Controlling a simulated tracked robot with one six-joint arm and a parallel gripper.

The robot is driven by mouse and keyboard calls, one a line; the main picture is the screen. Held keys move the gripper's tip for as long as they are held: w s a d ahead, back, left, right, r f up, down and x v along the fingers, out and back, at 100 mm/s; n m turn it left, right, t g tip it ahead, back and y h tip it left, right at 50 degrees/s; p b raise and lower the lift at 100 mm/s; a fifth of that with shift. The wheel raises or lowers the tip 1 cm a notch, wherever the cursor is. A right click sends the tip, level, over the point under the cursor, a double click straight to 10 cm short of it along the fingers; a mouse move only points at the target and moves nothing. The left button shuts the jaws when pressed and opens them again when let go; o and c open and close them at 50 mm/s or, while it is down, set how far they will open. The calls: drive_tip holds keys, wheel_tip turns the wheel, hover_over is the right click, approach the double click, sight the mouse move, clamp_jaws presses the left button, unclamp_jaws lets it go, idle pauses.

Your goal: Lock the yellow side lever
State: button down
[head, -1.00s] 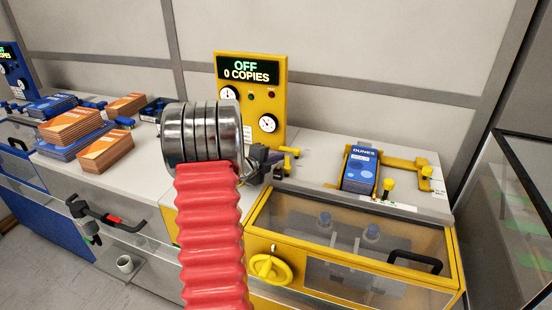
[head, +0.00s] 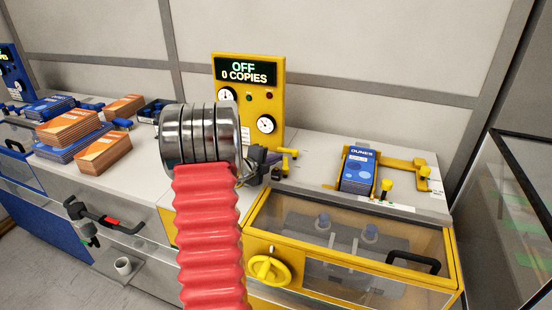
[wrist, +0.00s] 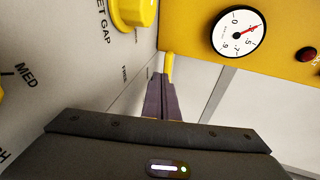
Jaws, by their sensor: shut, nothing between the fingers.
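A small yellow lever (head: 288,153) stands on the white top beside the yellow control panel (head: 248,105). A second yellow handle (head: 281,171) sits just in front of it. My gripper (head: 273,158) is at these levers, partly hidden behind my arm's silver rings. In the wrist view my dark purple fingers (wrist: 163,98) are shut together and empty. A yellow lever end (wrist: 168,67) shows right at their tips; I cannot tell whether they touch.
The blue book (head: 358,170) lies in a yellow guide on the white top. A yellow-framed clear cover (head: 350,220) and a yellow handwheel (head: 268,269) are in front. A dial (wrist: 239,33) and yellow knob (wrist: 133,12) are close in the wrist view. Orange book stacks (head: 70,128) lie left.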

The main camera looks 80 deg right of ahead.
idle(0.8)
drive_tip(key=shift+w+a+r, duration=0.15)
drive_tip(key=shift+w+a, duration=0.15)
drive_tip(key=shift+a, duration=0.1)
drive_tip(key=v, duration=1.2)
drive_tip(key=shift+w+a, duration=0.15)
drive_tip(key=shift+a, duration=0.2)
